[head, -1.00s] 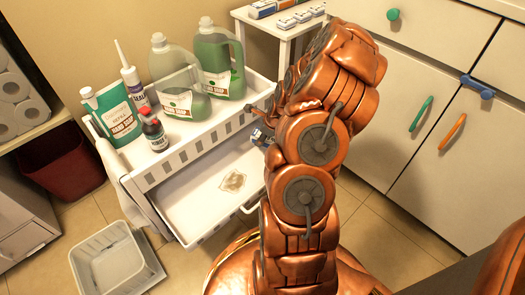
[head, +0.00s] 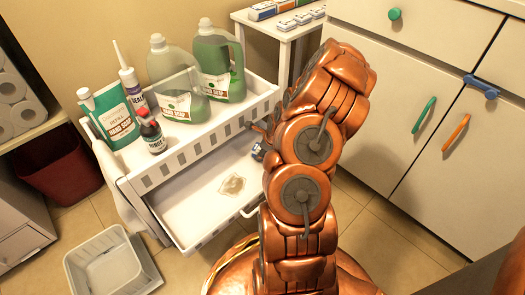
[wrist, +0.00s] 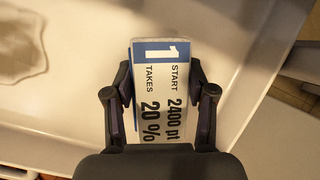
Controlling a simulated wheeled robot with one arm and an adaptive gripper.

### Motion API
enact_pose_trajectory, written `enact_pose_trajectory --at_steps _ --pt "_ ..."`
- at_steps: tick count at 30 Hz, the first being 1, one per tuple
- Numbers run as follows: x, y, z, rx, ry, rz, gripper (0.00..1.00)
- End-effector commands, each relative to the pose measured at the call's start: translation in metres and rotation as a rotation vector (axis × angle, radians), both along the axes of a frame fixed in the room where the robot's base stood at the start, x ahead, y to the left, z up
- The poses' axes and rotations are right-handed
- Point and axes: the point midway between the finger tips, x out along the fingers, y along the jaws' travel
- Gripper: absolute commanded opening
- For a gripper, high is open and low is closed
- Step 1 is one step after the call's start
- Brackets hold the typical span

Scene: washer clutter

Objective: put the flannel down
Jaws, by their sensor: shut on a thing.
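My gripper (wrist: 160,95) is shut on a white and blue printed card (wrist: 163,75), which reads "1 START 2400 pt TAKES 20 %". It holds the card above a white trolley shelf (wrist: 80,110). In the head view my arm mostly hides the gripper, and a small bit of the card (head: 259,150) shows left of the arm over the lower shelf (head: 195,215). I see no flannel in the gripper. A pale cloth-like piece (head: 116,185) hangs on the trolley's left side; I cannot tell whether it is the flannel.
A brownish stain (head: 232,185) marks the lower shelf. Soap bottles (head: 180,85) and a small dark bottle (head: 152,135) crowd the upper tray. A grey bin (head: 110,262) stands on the floor at left. Cabinets (head: 420,90) stand at right. Most of the lower shelf is bare.

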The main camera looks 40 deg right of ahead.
Motion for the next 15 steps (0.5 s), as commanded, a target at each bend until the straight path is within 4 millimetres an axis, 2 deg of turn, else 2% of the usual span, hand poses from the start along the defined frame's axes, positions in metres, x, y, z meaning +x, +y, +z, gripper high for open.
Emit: enact_pose_trajectory --at_steps 1,2,3,9,15 --pt "-0.0001 0.0002 -0.0005 0.001 0.0 -0.001 0.21" --pt "0.0 0.0002 -0.0007 0.001 0.0 -0.001 0.58" --pt "0.0 0.0001 -0.0007 0.0 0.0 0.0 0.63" --pt "-0.0001 0.0003 -0.0009 0.001 0.0 0.0 0.81" --pt "-0.0002 0.0002 -0.0009 0.001 0.0 0.0 0.81"
